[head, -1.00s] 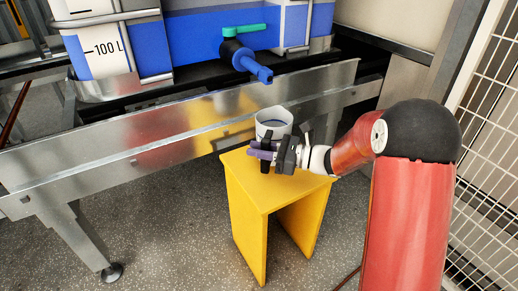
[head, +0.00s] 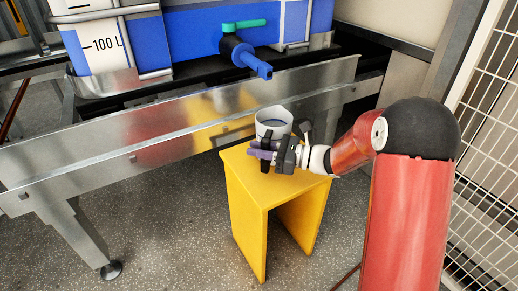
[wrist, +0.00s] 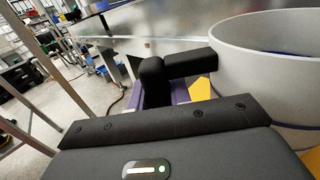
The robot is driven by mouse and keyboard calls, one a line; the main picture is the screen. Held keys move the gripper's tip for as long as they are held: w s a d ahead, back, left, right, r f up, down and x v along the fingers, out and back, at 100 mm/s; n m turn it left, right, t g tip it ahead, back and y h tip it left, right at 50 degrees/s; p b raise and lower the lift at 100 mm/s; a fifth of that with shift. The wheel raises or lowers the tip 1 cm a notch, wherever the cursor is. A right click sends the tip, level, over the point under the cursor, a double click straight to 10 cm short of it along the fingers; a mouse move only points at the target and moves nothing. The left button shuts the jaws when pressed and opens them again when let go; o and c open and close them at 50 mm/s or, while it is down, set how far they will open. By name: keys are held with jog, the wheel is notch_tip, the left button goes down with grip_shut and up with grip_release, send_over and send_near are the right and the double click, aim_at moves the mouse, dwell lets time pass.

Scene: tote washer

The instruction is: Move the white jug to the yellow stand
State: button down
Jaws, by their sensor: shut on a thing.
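The white jug (head: 272,122) is upright at the back of the yellow stand's top (head: 270,190). My gripper (head: 262,150), with purple fingers, is on the jug's near side and shut on it. In the wrist view, the jug (wrist: 270,65) fills the right side, with its open rim showing and some blue inside. A black bent bar (wrist: 185,65), which looks like its handle, meets its wall, with purple finger parts (wrist: 180,95) below. The jug's base is hidden behind my gripper, so I cannot tell whether it touches the stand.
A blue tap (head: 245,58) with a green lever juts out from a blue and white tank (head: 190,35) above and behind the jug. A steel trough (head: 150,135) runs just behind the stand. A white mesh fence (head: 490,130) is at the right. Speckled floor lies open around the stand.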

jog(key=shift+f, duration=0.15)
grip_release()
dwell(0.8)
dwell(0.3)
jog(key=s+d+p, duration=0.1)
jog(key=d, duration=0.8)
jog(key=shift+s, duration=0.4)
dwell(0.4)
dwell(0.3)
